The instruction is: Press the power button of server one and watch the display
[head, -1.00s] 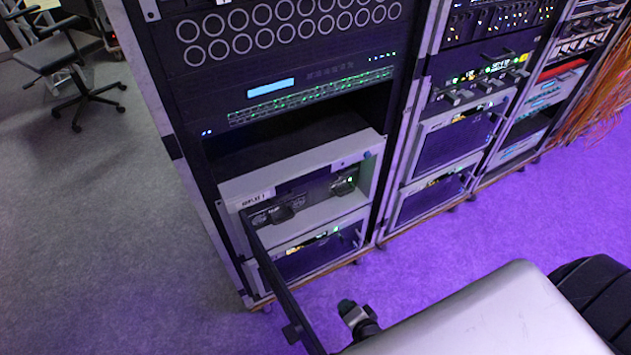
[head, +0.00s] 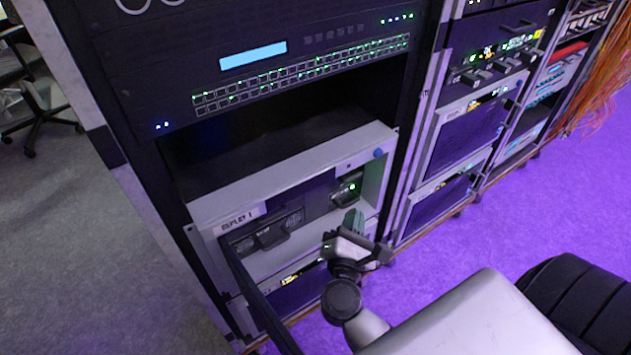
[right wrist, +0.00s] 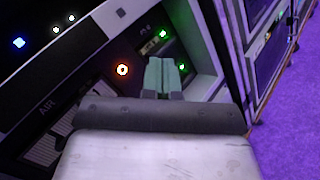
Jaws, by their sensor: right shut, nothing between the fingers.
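My right gripper (head: 353,219) is in front of the server's lower right part, fingers together and empty. In the right wrist view, the closed fingertips (right wrist: 163,75) point at the server front, right of an orange-ringed round light (right wrist: 122,70) that may be the power button. Green lights show beyond the tips. Contact cannot be told. My left gripper is out of view.
A unit above has a lit light-blue screen (head: 253,55) and rows of green-lit buttons (head: 300,78). A dark bar-like panel (head: 255,295) sticks out from the server's lower left. More racks (head: 465,125) stand to the right. Purple-lit floor (head: 540,210) is clear.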

